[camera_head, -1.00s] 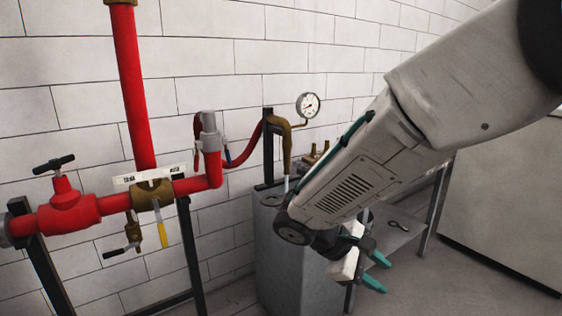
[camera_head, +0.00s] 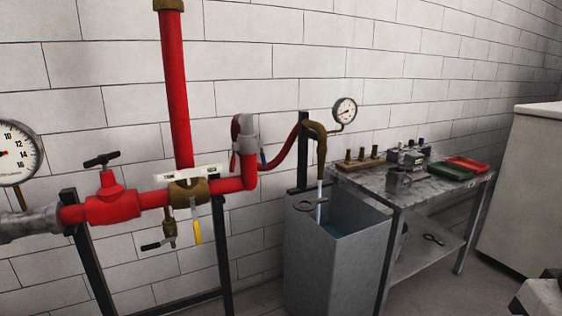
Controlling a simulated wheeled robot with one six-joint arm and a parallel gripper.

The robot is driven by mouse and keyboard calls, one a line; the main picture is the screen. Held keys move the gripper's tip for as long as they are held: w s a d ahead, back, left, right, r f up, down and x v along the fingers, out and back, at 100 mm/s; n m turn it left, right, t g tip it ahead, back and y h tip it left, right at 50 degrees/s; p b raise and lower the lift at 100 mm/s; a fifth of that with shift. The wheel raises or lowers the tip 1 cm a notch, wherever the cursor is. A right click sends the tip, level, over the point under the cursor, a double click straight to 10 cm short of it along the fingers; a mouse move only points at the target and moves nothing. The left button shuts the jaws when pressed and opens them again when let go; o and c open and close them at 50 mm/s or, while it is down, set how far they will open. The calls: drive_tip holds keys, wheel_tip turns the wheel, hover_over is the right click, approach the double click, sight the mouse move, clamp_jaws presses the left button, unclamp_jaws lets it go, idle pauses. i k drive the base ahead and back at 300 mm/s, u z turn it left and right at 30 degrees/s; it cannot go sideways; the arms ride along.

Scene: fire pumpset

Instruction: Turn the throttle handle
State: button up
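The pipework shows in the head view, with several handles on it; I cannot tell for sure which is the throttle handle. A black T-shaped handle (camera_head: 101,159) sits on top of the red valve (camera_head: 112,201) at the left. A yellow lever (camera_head: 196,225) hangs down below the brass fitting (camera_head: 188,192). A small black lever (camera_head: 155,245) sticks out to the left from a brass tap (camera_head: 169,233) below that fitting. My gripper is out of view; only a piece of my arm shows at the bottom right corner. Nothing of mine touches any handle.
A grey tank (camera_head: 335,262) stands under the brass spout (camera_head: 316,135). A metal table (camera_head: 408,182) with trays and fittings is right of it. Gauges show at the left edge (camera_head: 14,152) and above the tank (camera_head: 344,110). A white cabinet (camera_head: 528,200) stands far right.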

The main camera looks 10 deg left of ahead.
sight(103, 159)
drive_tip(key=u, duration=1.55)
